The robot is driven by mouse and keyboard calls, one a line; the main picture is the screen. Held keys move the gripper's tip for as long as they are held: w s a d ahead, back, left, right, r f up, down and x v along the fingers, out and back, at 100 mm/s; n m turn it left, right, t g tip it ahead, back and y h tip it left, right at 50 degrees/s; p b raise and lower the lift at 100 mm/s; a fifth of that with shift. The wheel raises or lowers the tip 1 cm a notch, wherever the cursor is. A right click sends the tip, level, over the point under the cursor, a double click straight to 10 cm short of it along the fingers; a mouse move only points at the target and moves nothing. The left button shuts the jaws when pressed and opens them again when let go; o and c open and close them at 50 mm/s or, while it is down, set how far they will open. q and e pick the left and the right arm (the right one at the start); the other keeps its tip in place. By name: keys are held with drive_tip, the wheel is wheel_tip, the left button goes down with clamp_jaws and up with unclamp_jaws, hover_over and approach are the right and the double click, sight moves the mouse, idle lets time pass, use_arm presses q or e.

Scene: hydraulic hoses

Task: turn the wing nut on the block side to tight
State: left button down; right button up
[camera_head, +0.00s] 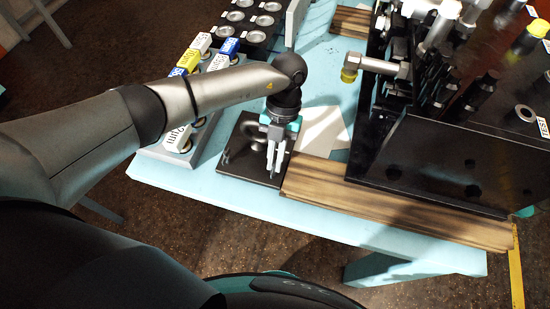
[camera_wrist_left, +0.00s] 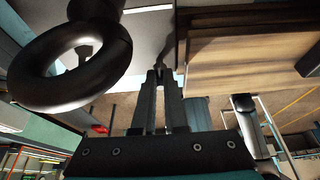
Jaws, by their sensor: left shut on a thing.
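My left gripper (camera_head: 272,172) points down over the right part of a dark plate (camera_head: 236,167) on the table. In the left wrist view the fingers (camera_wrist_left: 160,72) are close together, shut on a small dark part at their tips. This appears to be the wing nut, but the fingers hide most of it and I cannot tell its wing angle. A dark round ring (camera_wrist_left: 62,68) stands on the plate to the left of the fingers in that view. My right gripper is not in view.
A wooden board (camera_head: 400,205) lies right of the gripper, under the large black block (camera_head: 440,160) with its fittings. A pale sheet (camera_head: 322,130) lies behind.

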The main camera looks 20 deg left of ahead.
use_arm(q)
drive_tip(key=c, duration=1)
unclamp_jaws()
drive_tip(key=shift+o, duration=0.2)
drive_tip(key=shift+s, duration=0.1)
